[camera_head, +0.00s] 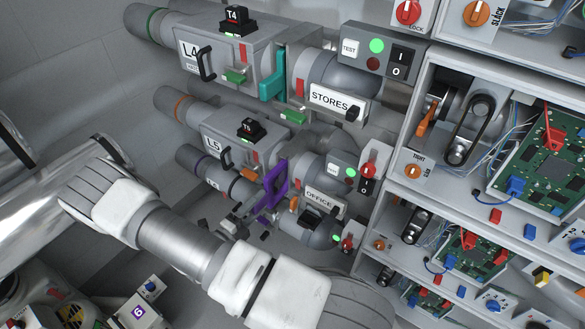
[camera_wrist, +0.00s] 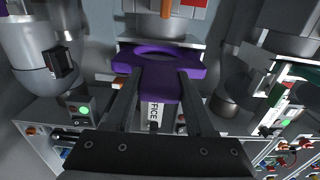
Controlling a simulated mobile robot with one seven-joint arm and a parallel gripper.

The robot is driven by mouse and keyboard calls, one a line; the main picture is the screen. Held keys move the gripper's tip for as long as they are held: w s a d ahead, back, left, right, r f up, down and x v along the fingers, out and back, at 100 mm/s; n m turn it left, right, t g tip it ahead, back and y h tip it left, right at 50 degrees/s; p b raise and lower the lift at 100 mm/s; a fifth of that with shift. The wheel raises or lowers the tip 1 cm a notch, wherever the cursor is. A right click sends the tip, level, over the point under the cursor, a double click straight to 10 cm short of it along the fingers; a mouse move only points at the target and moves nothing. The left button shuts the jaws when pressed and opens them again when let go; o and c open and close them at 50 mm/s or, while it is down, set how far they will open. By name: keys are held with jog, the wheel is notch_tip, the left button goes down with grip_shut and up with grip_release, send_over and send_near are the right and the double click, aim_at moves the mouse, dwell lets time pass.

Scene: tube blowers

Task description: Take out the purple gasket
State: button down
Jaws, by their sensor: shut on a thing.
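My gripper (camera_head: 250,211) is shut on the tab, one finger on each side, as the wrist view shows (camera_wrist: 160,88). I cannot tell whether the ring is fully clear of the joint. The OFFICE label is partly hidden behind the gasket and fingers in the wrist view.
Above are the L5 line (camera_head: 222,140) and the L4 line with a teal gasket (camera_head: 272,77) and STORES label (camera_head: 335,100). Shelves with circuit boards (camera_head: 548,150) stand at the right. A numbered 6 box (camera_head: 139,312) sits lower left.

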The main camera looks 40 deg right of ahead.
jog(key=shift+v, duration=1.65)
send_near(252, 210)
jog(key=shift+w+d+r, duration=0.1)
jog(key=shift+d+r, duration=0.1)
jog(key=shift+d, duration=0.35)
jog(key=shift+r, duration=0.1)
